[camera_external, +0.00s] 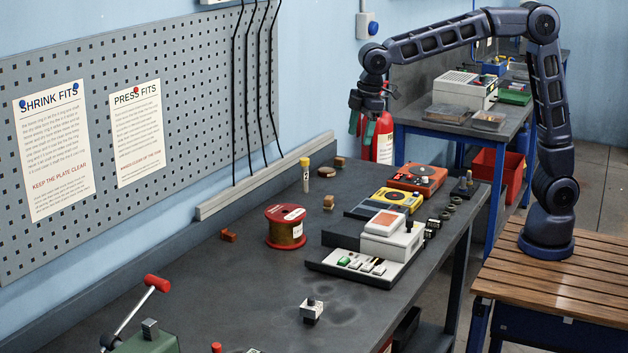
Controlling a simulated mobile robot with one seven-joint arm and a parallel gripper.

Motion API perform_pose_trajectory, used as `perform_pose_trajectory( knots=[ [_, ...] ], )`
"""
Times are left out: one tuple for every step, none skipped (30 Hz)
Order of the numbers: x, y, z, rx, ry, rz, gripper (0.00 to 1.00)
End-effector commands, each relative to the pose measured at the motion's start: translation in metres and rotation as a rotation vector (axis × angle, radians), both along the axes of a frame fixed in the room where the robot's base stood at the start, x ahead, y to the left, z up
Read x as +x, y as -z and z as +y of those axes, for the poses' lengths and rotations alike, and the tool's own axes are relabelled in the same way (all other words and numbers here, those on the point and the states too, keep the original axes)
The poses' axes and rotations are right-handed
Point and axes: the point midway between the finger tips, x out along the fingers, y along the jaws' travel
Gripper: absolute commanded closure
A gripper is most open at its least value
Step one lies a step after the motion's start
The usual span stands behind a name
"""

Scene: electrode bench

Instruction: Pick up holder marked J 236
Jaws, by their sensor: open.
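No marking J 236 can be read in this view, so I cannot tell which piece is that holder. A dark upright piece with a stud (464,186) stands near the bench's far right corner. Small copper-brown blocks (328,202) lie around the red-and-copper spool. My gripper (362,126) is open and empty, pointing down above the far end of the bench, with green fingertips. It is well away from the pale block.
A spool (287,227), a white-and-grey button device (378,250), a yellow unit (397,199) and an orange unit (416,178) occupy the bench's middle and right. A yellow-capped tube (305,175) stands behind. A red-knobbed lever (157,284) rises at front left. The front middle is mostly clear.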

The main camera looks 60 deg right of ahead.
Motion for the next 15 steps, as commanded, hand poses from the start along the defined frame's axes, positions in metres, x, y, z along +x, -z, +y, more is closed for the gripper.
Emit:
perform_pose_trajectory(
  knots=[
    [0.004,0.009,0.023,-0.007,-0.038,0.009,0.35],
    [0.007,0.014,0.034,-0.012,-0.057,0.014,0.35],
    [0.009,0.019,0.050,-0.016,-0.083,0.018,0.35],
    [0.010,0.024,0.062,-0.020,-0.104,0.021,0.35],
    [0.012,0.029,0.074,-0.023,-0.124,0.025,0.35],
    [0.013,0.036,0.090,-0.028,-0.151,0.030,0.35],
    [0.014,0.041,0.102,-0.032,-0.170,0.032,0.35],
    [0.014,0.047,0.115,-0.036,-0.191,0.036,0.35],
    [0.014,0.054,0.130,-0.040,-0.217,0.042,0.35],
    [0.014,0.059,0.143,-0.043,-0.237,0.044,0.35],
    [0.013,0.066,0.155,-0.047,-0.257,0.048,0.35],
    [0.013,0.074,0.171,-0.052,-0.283,0.053,0.35],
    [0.011,0.080,0.183,-0.056,-0.304,0.056,0.35],
    [0.010,0.087,0.195,-0.060,-0.323,0.060,0.35],
    [0.007,0.096,0.211,-0.064,-0.349,0.064,0.35]
  ],
)
